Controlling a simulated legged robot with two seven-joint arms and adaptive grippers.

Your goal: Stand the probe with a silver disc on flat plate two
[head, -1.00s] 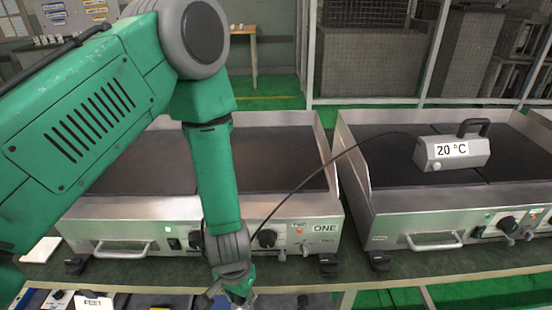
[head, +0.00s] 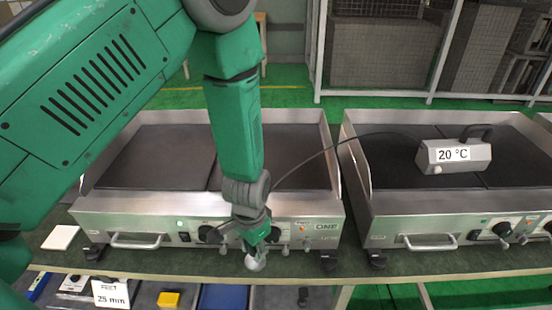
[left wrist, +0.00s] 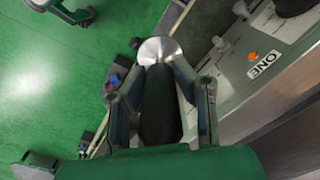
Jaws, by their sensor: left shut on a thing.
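My left gripper (head: 258,238) is in front of griddle ONE, near its control knobs. In the left wrist view my left gripper (left wrist: 163,92) is shut on the dark handle of the probe (left wrist: 160,105). The probe's silver disc (left wrist: 158,48) sticks out past the fingertips, and in the head view the disc (head: 256,262) hangs below the gripper. A thin black cable runs from there to the thermometer box (head: 453,155), which reads 20 °C and rests on the right griddle. Griddle ONE has dark flat plates (head: 160,160). A number two marking cannot be made out. My right gripper is not in view.
The right griddle (head: 395,160) stands beside griddle ONE with a narrow gap between them. Their raised metal side walls (head: 335,155) border the plates. A lower shelf holds a "25 min" card (head: 110,293) and a yellow block (head: 168,299). Griddle ONE's plates look bare.

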